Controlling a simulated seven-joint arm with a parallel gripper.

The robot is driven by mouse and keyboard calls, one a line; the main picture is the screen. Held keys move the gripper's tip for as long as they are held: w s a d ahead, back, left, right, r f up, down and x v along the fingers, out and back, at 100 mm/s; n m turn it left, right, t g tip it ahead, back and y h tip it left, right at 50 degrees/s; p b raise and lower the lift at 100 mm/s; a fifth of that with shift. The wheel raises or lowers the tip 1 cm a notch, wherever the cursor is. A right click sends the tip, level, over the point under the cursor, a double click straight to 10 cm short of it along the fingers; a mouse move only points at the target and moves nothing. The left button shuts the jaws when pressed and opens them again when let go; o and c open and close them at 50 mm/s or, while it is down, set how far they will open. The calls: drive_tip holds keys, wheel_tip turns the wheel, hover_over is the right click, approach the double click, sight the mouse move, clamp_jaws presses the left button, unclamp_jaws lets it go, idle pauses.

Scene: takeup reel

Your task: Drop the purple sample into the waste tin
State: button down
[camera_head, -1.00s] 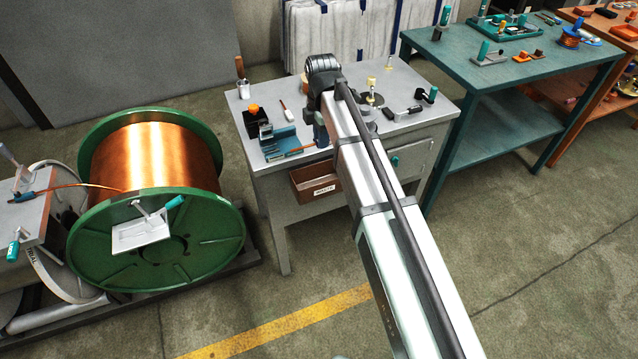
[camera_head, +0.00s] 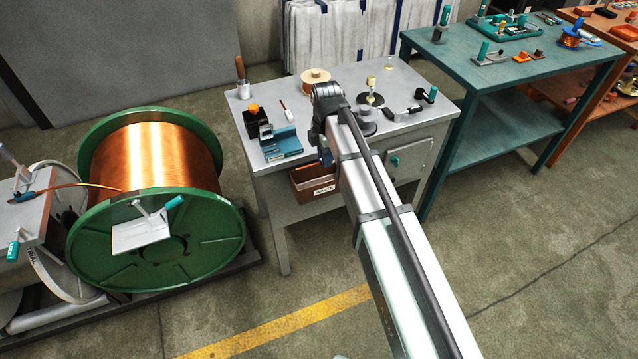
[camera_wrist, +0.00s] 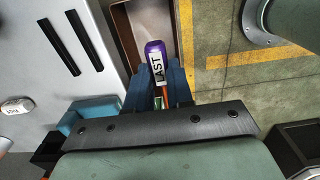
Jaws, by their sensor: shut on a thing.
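My gripper (camera_wrist: 158,85) is shut on the purple sample (camera_wrist: 153,46), which has a purple end and a white label reading "LAST". A thin copper-coloured part of it shows between the dark blue fingers. In the wrist view, the sample's purple end overlaps the opening of the waste tin (camera_wrist: 124,34), close to its right wall. I cannot tell the height between them. In the head view, my gripper (camera_head: 326,156) is at the bench's front edge, by the brown waste tin (camera_head: 313,196) with its white label. The sample is hidden there.
A blue vise (camera_head: 281,146) stands on the grey bench (camera_head: 262,182), left of my gripper. A copper-wound spool (camera_head: 315,77) and a small stand (camera_head: 371,96) stand farther back. A large green-flanged copper reel (camera_head: 155,180) is at left.

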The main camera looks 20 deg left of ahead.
drive_tip(key=c, duration=0.9)
unclamp_jaws()
drive_tip(key=shift+r, duration=0.1)
wheel_tip(320, 180, up, 14)
drive_tip(key=shift+f, duration=0.2)
